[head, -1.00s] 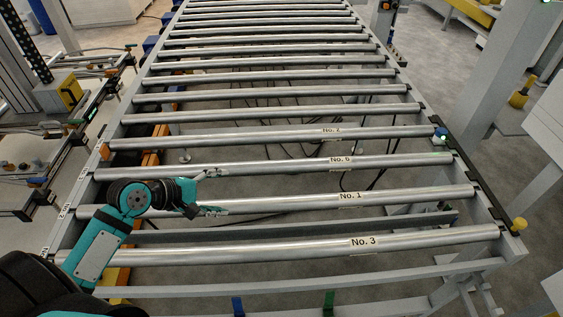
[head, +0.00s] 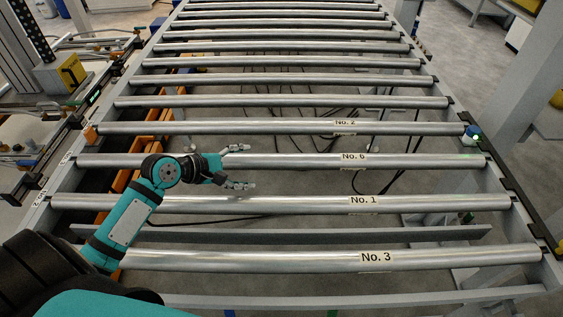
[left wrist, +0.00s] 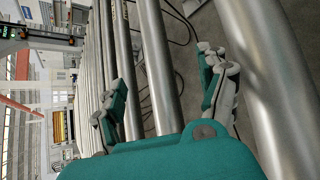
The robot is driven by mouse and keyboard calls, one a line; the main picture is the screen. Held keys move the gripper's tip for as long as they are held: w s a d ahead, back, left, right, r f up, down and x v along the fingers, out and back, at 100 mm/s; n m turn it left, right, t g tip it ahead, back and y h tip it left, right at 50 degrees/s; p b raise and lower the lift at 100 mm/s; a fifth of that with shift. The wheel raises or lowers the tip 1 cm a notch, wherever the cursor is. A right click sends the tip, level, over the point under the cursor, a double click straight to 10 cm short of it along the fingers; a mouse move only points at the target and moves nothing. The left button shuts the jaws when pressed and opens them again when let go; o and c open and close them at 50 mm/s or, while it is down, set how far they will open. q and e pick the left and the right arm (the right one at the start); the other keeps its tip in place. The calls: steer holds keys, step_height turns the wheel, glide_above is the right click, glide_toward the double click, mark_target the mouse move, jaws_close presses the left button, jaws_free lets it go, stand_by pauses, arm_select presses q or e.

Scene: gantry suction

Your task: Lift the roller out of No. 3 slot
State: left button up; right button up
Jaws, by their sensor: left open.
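The roller labelled No. 3 (head: 310,258) is the nearest long metal roller in the head view, lying across the frame. My left gripper (head: 240,167) is open and empty. It is over the rollers labelled No. 6 (head: 290,161) and No. 1 (head: 290,203), farther away than the No. 3 roller and apart from it. In the left wrist view the two fingers of my left gripper (left wrist: 165,88) are spread, with rollers passing beyond and between them. Small labels on the left rail (head: 40,200) are hard to read; which one marks No. 3 slot I cannot tell. My right gripper is out of view.
Another roller carries the label No. 2 (head: 280,128), with more rollers behind it. A grey crossbar (head: 330,235) lies between the No. 1 and No. 3 rollers. A dark rail (head: 515,195) bounds the right side. Cables hang below the rollers.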

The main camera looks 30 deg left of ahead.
mark_target(275, 160)
arm_select(q)
steer(key=x, duration=0.7)
steer(key=shift+w+d+f, duration=0.1)
steer(key=shift+w, duration=0.1)
steer(key=shift+r+x, duration=0.15)
steer(key=shift+x, duration=1.25)
steer(key=shift+r+x, duration=0.15)
steer(key=shift+x, duration=1.2)
steer(key=shift+w, duration=0.15)
jaws_close()
steer(key=shift+w+r, duration=0.15)
steer(key=shift+r, duration=0.05)
